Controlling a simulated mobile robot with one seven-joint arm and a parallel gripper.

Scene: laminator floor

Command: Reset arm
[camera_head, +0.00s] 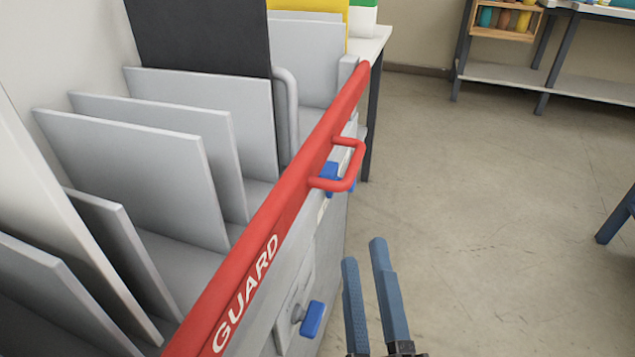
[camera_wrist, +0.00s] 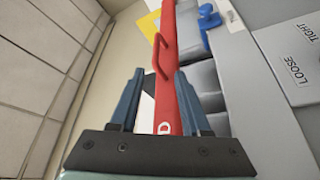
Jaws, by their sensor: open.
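My gripper (camera_head: 363,262) has two blue fingers and shows at the bottom middle of the head view, to the right of the machine's front. The fingers are apart with nothing seen between them in the head view. In the wrist view the gripper (camera_wrist: 156,90) is open, with the red guard bar behind the gap between its fingers. The red guard bar (camera_head: 288,190), marked GUARD, runs diagonally along the machine's front edge. Its red handle (camera_head: 352,165) sticks out to the right. I cannot tell any contact between fingers and bar.
Grey upright plates (camera_head: 130,165) stand in the machine behind the bar. Blue knobs (camera_head: 312,319) stick out from its front panel. The wrist view shows labels TIGHT and LOOSE (camera_wrist: 300,70). Open floor (camera_head: 480,210) lies to the right, with a shelf bench (camera_head: 545,82) at the back.

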